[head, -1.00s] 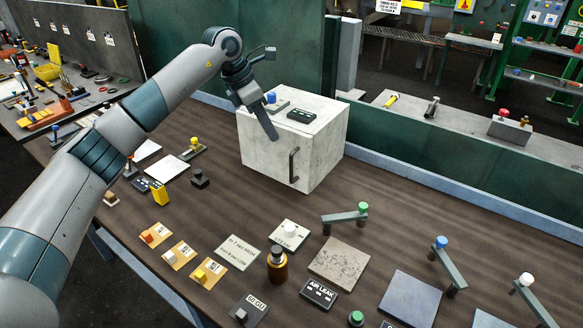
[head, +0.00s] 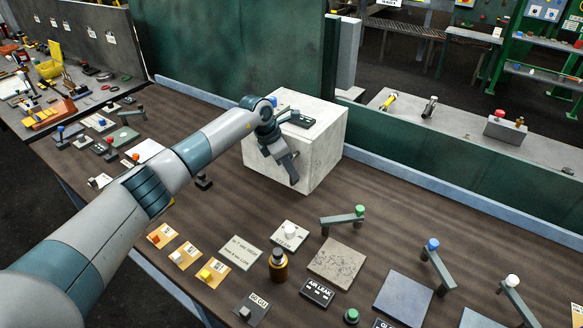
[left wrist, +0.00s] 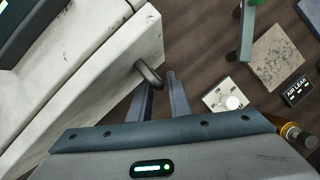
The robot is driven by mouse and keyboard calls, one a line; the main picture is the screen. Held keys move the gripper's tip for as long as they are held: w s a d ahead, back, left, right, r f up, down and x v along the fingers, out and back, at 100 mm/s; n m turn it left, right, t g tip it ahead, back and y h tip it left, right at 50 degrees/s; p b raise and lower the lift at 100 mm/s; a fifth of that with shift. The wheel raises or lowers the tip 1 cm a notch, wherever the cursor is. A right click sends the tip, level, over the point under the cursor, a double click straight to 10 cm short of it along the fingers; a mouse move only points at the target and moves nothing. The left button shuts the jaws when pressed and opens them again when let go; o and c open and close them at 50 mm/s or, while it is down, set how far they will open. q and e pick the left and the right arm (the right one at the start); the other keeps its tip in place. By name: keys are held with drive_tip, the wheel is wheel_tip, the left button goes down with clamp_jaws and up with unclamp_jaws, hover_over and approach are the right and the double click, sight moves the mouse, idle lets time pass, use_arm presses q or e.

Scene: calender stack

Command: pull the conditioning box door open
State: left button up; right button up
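The conditioning box (head: 322,148) is a pale, scuffed cube on the brown bench, and its door looks shut. My left gripper (head: 291,176) is in front of the box's front face, where it hides the dark door handle in the head view. In the left wrist view the handle (left wrist: 148,72) stands out from the pale door (left wrist: 80,95). The fingers of my left gripper (left wrist: 162,90) are apart there, with the handle at their tips, nearer the left finger. I cannot tell whether they touch it. My right gripper is not in view.
A small dark panel (head: 301,120) lies on the box top. A brown bottle (head: 278,266), a STEAM plate (head: 289,235), an AIR LEAK plate (head: 318,291) and a green-knobbed lever (head: 342,218) stand in front of the box. Bare bench lies right of the box.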

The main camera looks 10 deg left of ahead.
use_arm(q)
drive_tip(key=shift+d+f, duration=0.15)
drive_tip(key=shift+f, duration=0.35)
clamp_jaws()
